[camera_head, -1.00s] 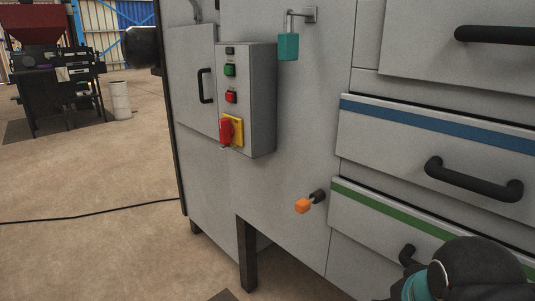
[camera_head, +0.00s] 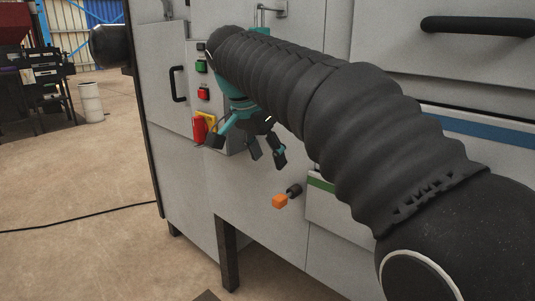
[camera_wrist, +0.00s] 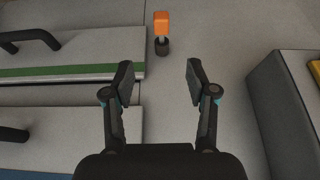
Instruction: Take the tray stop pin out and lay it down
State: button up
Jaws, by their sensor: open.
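The tray stop pin has an orange block head (camera_head: 280,201) and sits in a dark round socket (camera_head: 294,190) on the grey cabinet front, left of the green-striped drawer. In the wrist view the orange head (camera_wrist: 161,22) is at the top centre, with the dark socket (camera_wrist: 162,47) just below it. My gripper (camera_head: 265,157) is open and empty, above and a little left of the pin in the head view, apart from it. In the wrist view the two fingers of my gripper (camera_wrist: 159,82) stand spread, with the pin beyond the gap between them.
A control box with a red and yellow switch (camera_head: 202,127) and buttons is close left of my gripper. The green-striped drawer (camera_wrist: 70,71) is beside the pin. A blue-striped drawer (camera_head: 480,134) and black handles (camera_head: 478,26) stick out at the right.

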aim_at(281, 196)
jog(key=b+x, duration=0.2)
jog(key=x, duration=1.1)
jog(key=shift+w+f, duration=0.25)
grip_shut()
